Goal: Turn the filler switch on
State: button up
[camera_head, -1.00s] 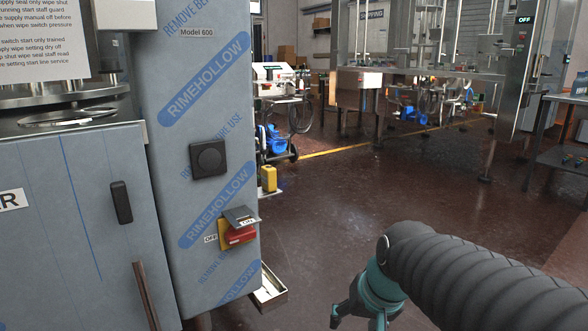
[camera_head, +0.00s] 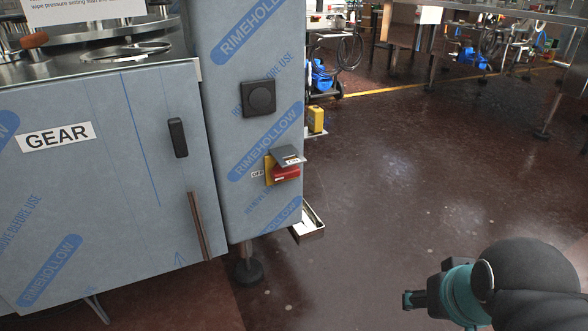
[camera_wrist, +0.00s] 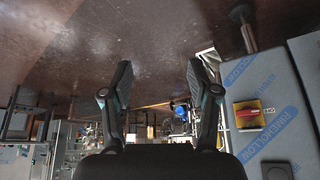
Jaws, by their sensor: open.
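The filler switch (camera_head: 285,172) is a red handle on a yellow plate, low on the film-wrapped grey column (camera_head: 225,200). A grey flap (camera_head: 285,154) sits over its top, with a small label at its edge. An "OFF" label (camera_head: 257,174) is at its left. In the wrist view the switch (camera_wrist: 248,113) shows upside down at the right, its red handle lying across the yellow plate. My gripper (camera_head: 412,299) is at the lower right of the head view, apart from the switch and to its right. In the wrist view its two fingers (camera_wrist: 158,85) are spread and empty.
A "GEAR" cabinet (camera_head: 90,190) with a black handle stands at the left. A small metal tray (camera_head: 310,224) juts out below the column's right side. The floor (camera_head: 420,170) between column and arm is clear.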

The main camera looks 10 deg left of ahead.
aim_at(277, 174)
jog(key=z, duration=0.55)
jog(key=k, duration=1.3)
jog(key=u, duration=0.05)
jog(key=i, duration=0.75)
